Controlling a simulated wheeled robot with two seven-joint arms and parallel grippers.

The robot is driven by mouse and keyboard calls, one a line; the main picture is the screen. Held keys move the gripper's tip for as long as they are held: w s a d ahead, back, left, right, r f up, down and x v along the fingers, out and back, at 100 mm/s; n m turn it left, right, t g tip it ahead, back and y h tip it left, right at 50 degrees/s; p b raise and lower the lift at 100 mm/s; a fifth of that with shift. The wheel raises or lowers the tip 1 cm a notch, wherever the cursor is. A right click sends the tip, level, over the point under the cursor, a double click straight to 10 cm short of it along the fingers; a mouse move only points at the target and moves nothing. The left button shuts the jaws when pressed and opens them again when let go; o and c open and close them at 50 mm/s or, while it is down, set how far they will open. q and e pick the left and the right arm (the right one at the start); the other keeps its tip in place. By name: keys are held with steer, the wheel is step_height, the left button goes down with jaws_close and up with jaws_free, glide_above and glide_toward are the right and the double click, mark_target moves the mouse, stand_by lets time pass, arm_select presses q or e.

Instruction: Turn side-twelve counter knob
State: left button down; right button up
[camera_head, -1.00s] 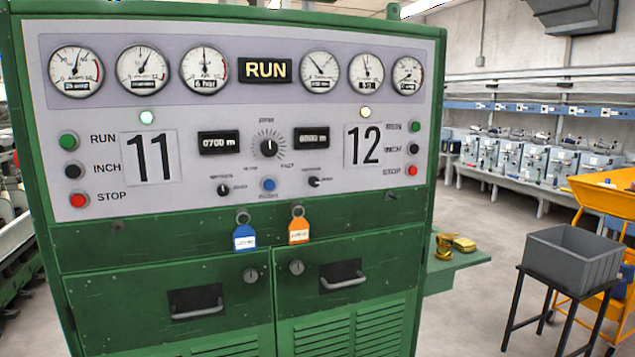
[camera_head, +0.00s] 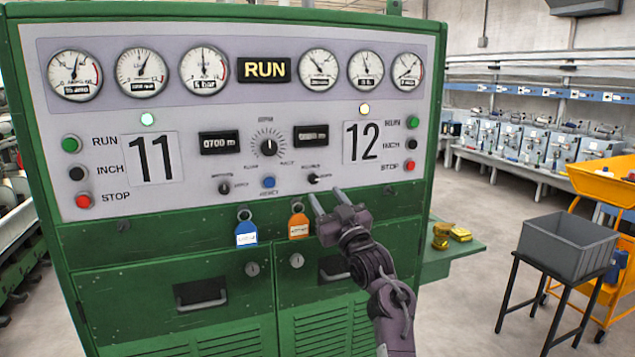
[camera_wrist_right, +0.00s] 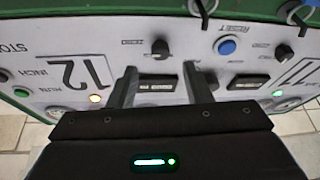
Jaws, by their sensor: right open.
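The side-twelve counter knob (camera_head: 313,179) is a small black knob on the pale panel, below the side-twelve counter display (camera_head: 311,136) and left of and below the large 12. My right gripper (camera_head: 325,194) is in front of the panel, just below and slightly right of this knob in the head view. Its two fingers are apart with nothing between them. The right wrist view shows the panel upside down, with the knob (camera_wrist_right: 160,47) beyond the fingertips (camera_wrist_right: 160,70), apart from them. My left gripper is not in view.
A blue button (camera_head: 268,182) and the side-eleven knob (camera_head: 224,188) are to the left. A blue tag (camera_head: 246,234) and an orange tag (camera_head: 298,226) hang below the panel, the orange one close to my right gripper. A green side shelf (camera_head: 455,258) juts out at right.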

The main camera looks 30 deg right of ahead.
mark_target(315, 181)
steer(key=p+x, duration=0.2)
steer(key=x, duration=0.3)
steer(key=shift+w+r, duration=0.1)
steer(key=shift+w, duration=0.15)
steer(key=shift+c, duration=0.5)
jaws_close()
